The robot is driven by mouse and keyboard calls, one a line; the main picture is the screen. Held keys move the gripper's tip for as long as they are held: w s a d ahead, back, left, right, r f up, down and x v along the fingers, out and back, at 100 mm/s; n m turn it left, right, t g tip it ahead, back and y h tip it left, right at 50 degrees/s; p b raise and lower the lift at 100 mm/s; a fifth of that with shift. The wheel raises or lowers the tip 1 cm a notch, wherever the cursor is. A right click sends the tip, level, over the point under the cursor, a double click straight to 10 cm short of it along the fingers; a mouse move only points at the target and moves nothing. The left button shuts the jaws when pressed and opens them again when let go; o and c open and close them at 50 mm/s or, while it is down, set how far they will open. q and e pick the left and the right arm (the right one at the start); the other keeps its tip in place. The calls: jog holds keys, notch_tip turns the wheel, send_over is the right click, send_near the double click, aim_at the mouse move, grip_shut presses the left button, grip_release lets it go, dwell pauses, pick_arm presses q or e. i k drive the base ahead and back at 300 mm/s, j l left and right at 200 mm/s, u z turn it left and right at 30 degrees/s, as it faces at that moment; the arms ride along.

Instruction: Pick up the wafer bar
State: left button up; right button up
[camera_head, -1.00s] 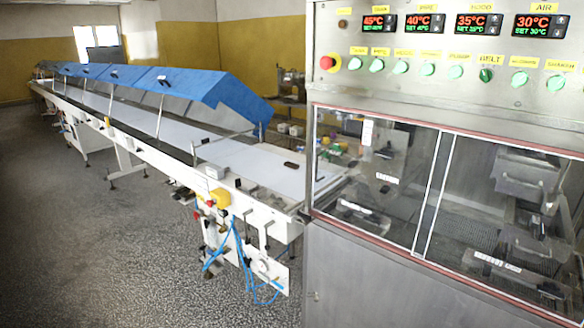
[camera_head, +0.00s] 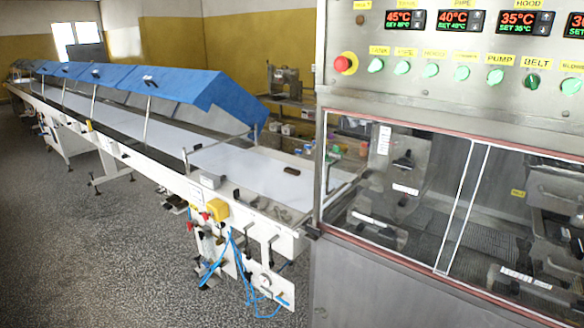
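A small dark brown bar (camera_head: 292,171), which looks like the wafer bar, lies flat on the white conveyor belt (camera_head: 232,166) near the belt's close end, left of the steel machine. It is small in the view and nothing touches it. Neither of my grippers shows in the head view.
The steel enrober cabinet (camera_head: 345,285) with glass windows, buttons and temperature displays fills the right side. A blue hood (camera_head: 185,88) covers the far belt. A yellow box (camera_head: 217,209) and blue hoses (camera_head: 240,262) hang at the conveyor's front. The speckled floor (camera_head: 110,255) at left is clear.

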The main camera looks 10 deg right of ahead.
aim_at(293, 172)
jog(key=i+j+z, duration=0.25)
jog(key=i+j, duration=0.55)
jog(key=i, duration=0.25)
jog(key=i+j+z, duration=0.3)
jog(key=i+j, duration=0.7)
